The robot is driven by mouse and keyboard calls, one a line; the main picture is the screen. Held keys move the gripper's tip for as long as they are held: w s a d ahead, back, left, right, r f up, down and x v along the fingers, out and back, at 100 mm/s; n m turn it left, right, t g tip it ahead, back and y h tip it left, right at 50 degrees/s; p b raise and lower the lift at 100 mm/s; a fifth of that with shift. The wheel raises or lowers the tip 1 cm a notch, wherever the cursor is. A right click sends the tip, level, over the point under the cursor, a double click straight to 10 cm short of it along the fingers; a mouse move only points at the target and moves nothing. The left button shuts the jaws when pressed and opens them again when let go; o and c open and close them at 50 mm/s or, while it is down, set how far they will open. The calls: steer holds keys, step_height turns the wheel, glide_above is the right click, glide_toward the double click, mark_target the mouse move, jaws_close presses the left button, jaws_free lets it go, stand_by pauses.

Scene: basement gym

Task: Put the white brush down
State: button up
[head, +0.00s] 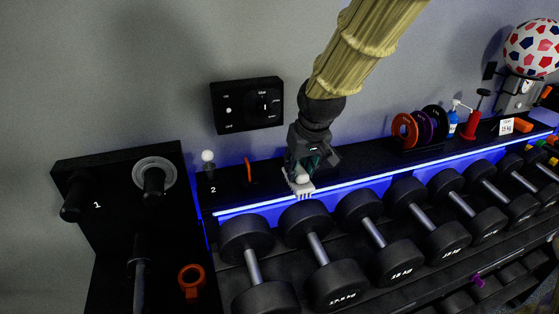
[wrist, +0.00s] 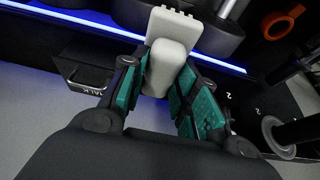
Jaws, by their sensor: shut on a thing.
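The white brush (head: 301,182) is a pale block with short teeth along one edge. My gripper (head: 303,170) is shut on it, over the front part of the black shelf top (head: 360,165) above the dumbbells. In the wrist view the brush (wrist: 168,50) sits between the green finger pads of my gripper (wrist: 165,85), its toothed end pointing away from the palm, towards the blue light strip. I cannot tell whether the brush touches the shelf. The fingers hide part of its body.
Several black dumbbells (head: 318,250) fill the rack below the blue-lit edge. Coloured discs (head: 405,130), a blue bottle (head: 453,122) and a red item (head: 473,124) stand to the right.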

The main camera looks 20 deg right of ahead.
steer(key=w+p, duration=0.5)
steer(key=w, duration=0.9)
steer(key=shift+s+a+f+p, duration=0.15)
steer(key=shift+f+p, duration=0.6)
steer(key=shift+f, duration=0.7)
steer(key=shift+s+a+f+p, duration=0.15)
steer(key=shift+f+p, duration=0.55)
steer(key=shift+f, duration=0.75)
steer(key=shift+w+f+p, duration=0.4)
steer(key=shift+f+p, duration=0.05)
steer(key=shift+p, duration=0.1)
steer(key=shift+s+f, duration=0.1)
steer(key=shift+f, duration=0.2)
steer(key=o, duration=0.7)
